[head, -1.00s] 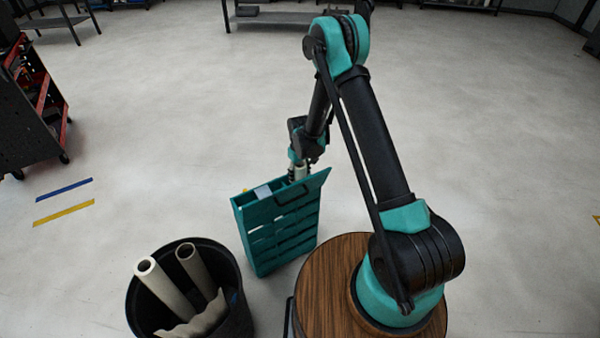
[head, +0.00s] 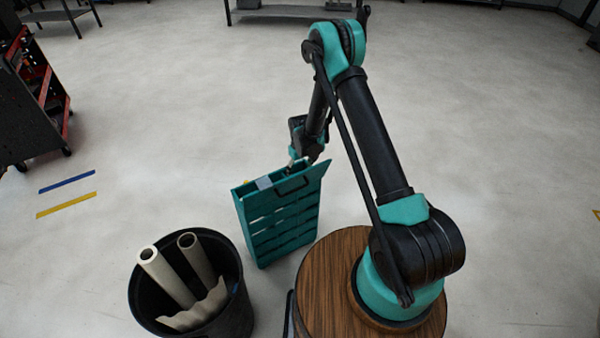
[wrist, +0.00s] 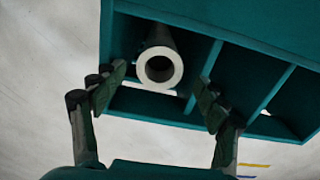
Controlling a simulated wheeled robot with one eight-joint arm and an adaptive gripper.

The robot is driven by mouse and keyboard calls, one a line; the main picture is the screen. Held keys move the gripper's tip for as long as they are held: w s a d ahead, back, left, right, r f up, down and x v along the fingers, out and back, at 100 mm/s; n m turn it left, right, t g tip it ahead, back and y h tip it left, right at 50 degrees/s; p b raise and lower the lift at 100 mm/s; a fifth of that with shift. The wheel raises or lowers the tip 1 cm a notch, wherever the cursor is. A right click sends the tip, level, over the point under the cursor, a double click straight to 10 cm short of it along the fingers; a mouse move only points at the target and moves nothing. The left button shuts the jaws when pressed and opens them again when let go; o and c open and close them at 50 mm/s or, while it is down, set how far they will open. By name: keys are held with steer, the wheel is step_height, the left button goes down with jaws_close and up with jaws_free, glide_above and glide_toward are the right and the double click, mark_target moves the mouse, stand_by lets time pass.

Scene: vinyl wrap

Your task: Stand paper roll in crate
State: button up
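The pale paper roll (wrist: 160,52) stands in a compartment of the teal crate (wrist: 230,14) in the wrist view, its hollow end facing the camera. My gripper (wrist: 162,77) has its two fingers spread on either side of that end, with a visible gap at each side. In the head view the crate (head: 284,222) stands on the floor, and my gripper (head: 298,160) is down at its far top edge. The crate's wall hides the roll and most of the fingers there.
A black bin (head: 236,306) left of the crate holds two pale tubes (head: 165,275) and a crumpled sheet (head: 199,309). A round wooden top (head: 327,280) under my arm is close to the crate's right. A tool cart (head: 35,110) stands far left. Much floor is clear.

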steer(key=shift+r, duration=0.1)
step_height(320, 180, up, 12)
steer(key=s+d+r+m, duration=0.2)
steer(key=s+d+r, duration=0.1)
steer(key=d+r, duration=0.45)
steer(key=s+d+r+m+t, duration=0.3)
steer(key=s+d+r, duration=0.8)
steer(key=s, duration=0.4)
steer(key=s+d+f+m, duration=0.1)
steer(key=s+d, duration=0.2)
steer(key=s, duration=0.2)
steer(key=s+d+m+t, duration=0.1)
steer(key=s+d, duration=0.2)
steer(key=s, duration=0.2)
steer(key=shift+s+f, duration=0.35)
steer(key=shift+c, duration=0.2)
